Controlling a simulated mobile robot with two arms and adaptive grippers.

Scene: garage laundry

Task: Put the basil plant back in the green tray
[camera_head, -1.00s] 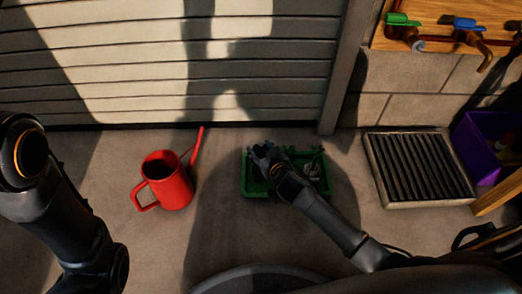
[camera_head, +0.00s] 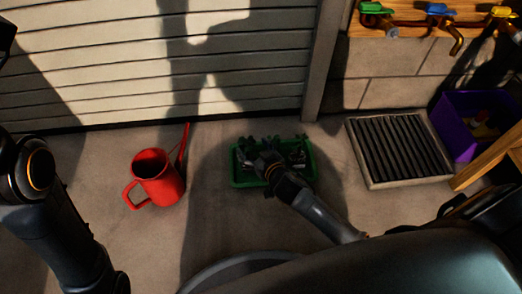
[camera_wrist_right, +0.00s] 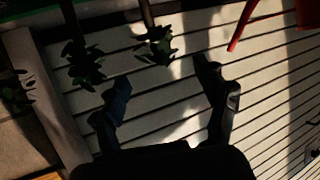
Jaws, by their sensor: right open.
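The green tray (camera_head: 240,181) sits on the floor in front of the slatted door, with several dark leafy plants (camera_head: 298,152) in it. I cannot tell which of them is the basil. My right gripper (camera_head: 260,157) is over the left-middle part of the tray and covers part of it. In the right wrist view the right gripper (camera_wrist_right: 163,85) is open, with nothing between its fingers. Leafy plants (camera_wrist_right: 85,62) show beyond the fingers, upside down, and the tray's green edge (camera_wrist_right: 22,14) is at the top left. My left gripper is not in view.
A red watering can (camera_head: 158,180) stands on the floor left of the tray. A slatted grate (camera_head: 398,147) lies to the right, with a purple bin (camera_head: 464,135) beyond it. Taps (camera_head: 438,10) are on the wall at top right. Bare floor surrounds the tray.

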